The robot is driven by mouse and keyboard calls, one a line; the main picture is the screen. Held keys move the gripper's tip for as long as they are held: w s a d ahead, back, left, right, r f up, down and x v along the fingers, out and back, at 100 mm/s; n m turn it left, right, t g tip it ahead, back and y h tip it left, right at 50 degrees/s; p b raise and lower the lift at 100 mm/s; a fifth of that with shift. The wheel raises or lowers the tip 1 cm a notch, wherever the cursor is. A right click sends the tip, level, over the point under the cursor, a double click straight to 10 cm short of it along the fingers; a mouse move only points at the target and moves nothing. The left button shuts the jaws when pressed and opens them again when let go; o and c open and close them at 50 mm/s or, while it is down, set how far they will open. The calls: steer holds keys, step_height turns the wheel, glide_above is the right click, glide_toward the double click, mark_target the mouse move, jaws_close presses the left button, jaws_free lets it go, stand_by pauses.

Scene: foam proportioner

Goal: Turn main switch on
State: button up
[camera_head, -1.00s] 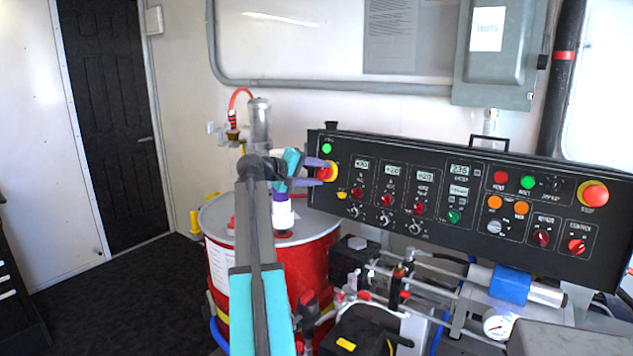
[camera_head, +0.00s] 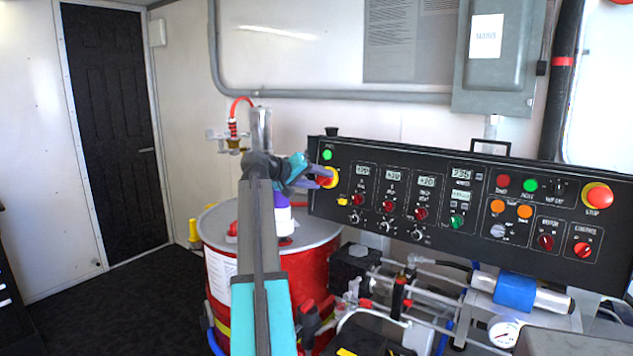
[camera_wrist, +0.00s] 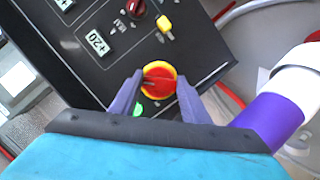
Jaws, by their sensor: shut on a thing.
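The main switch (camera_wrist: 158,79) is a red rotary knob on a yellow round plate at the left end of the black control panel (camera_head: 470,235). In the head view the main switch (camera_head: 328,178) is partly hidden by my gripper. My gripper (camera_head: 322,175) reaches it from the left. In the wrist view the two purple fingers of my gripper (camera_wrist: 158,88) stand on either side of the red knob, shut on it. A green light (camera_head: 327,155) is just above the switch in the head view, and the same green light (camera_wrist: 138,110) shows beside the left finger in the wrist view.
A red drum (camera_head: 325,262) stands below and left of the panel, with a purple and white bottle (camera_head: 284,216) on its lid. Pipes and a gauge (camera_head: 503,331) lie below the panel. A grey electrical box (camera_head: 497,60) hangs on the wall above.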

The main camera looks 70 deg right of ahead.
steer(key=shift+w+d, duration=0.1)
steer(key=o, duration=1)
steer(key=shift+d, duration=0.1)
steer(key=shift+o, duration=0.2)
steer(key=b+v, duration=0.1)
steer(key=v, duration=1.3)
steer(key=shift+f, duration=0.1)
